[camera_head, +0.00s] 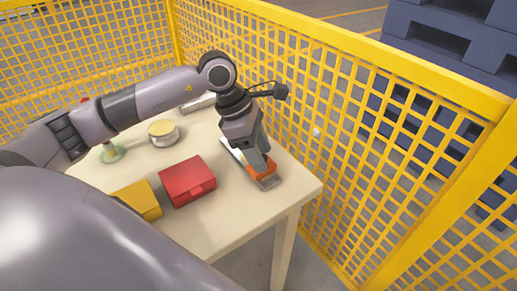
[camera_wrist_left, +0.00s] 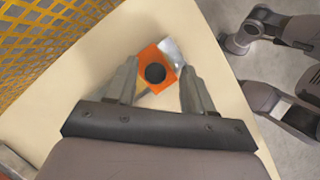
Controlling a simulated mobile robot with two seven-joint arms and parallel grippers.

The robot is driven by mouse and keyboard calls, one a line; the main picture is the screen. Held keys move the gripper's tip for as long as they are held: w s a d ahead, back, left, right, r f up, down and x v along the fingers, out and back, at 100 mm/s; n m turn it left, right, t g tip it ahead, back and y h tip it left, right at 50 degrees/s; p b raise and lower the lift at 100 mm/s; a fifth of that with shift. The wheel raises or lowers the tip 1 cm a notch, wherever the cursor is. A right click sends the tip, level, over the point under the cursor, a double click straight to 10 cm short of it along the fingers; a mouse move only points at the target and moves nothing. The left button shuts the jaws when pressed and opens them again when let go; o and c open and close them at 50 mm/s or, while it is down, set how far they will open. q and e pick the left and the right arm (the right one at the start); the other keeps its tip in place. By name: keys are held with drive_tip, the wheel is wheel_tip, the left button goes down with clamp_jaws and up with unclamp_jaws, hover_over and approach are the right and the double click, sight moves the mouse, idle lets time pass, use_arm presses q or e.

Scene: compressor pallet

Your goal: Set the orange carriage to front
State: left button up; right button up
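The orange carriage (camera_head: 264,170) sits on a grey metal rail (camera_head: 232,150) near the table's right corner. It is close to the rail's near end; my gripper and arm hide part of the rail. In the left wrist view the carriage (camera_wrist_left: 148,57) shows a round black knob (camera_wrist_left: 155,73) on top. My left gripper (camera_head: 262,157) points down over the carriage. In the wrist view its two fingers (camera_wrist_left: 159,76) stand apart on either side of the carriage, with visible gaps. My right gripper is not seen in either view.
On the table (camera_head: 232,226) stand a red case (camera_head: 187,181), a yellow box (camera_head: 138,199), a round tin (camera_head: 163,133) and a small greenish stand (camera_head: 111,152). A yellow mesh fence (camera_head: 330,120) runs close behind and right of the table. Blue pallets (camera_head: 450,45) stand beyond it.

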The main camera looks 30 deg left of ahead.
use_arm(q)
drive_tip(key=v, duration=0.7)
idle(0.6)
